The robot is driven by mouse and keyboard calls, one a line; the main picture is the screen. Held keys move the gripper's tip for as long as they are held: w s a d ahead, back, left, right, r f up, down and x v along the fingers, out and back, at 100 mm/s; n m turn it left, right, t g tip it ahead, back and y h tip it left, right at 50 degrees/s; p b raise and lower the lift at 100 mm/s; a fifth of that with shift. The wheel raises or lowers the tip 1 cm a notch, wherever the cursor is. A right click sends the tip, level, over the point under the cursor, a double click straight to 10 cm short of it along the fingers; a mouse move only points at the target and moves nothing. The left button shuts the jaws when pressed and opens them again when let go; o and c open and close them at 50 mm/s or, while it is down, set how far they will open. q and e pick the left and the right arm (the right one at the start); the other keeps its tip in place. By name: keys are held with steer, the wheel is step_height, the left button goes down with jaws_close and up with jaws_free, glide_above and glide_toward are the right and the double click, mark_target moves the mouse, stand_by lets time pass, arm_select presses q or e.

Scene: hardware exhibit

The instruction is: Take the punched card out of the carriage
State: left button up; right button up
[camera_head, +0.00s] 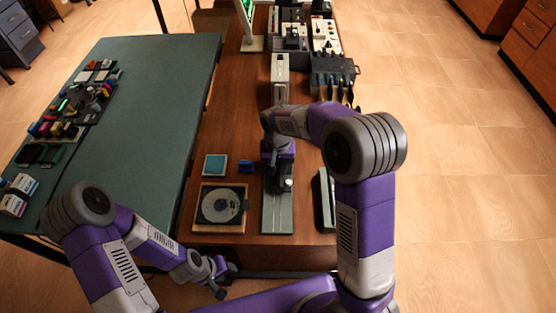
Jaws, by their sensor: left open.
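A long grey base (277,217) with a dark carriage-like block (285,184) on it stands near the front of the wooden table. My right gripper (279,172) is over the far part of this base, pointing down close to the block. Its fingers are too small and covered to tell open from shut, or whether they touch anything. I cannot make out the punched card; the arm hides part of the base. My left gripper (226,280) is open and empty, low in front of the table's front edge.
A disc in a square frame (207,222) lies left of the base, with a light-blue pad (214,165) and a small blue block (246,167) behind. A dark long item (324,203) lies close on the right. Several devices fill the table's back. A green table (150,125) stands left.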

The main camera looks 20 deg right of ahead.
jaws_close()
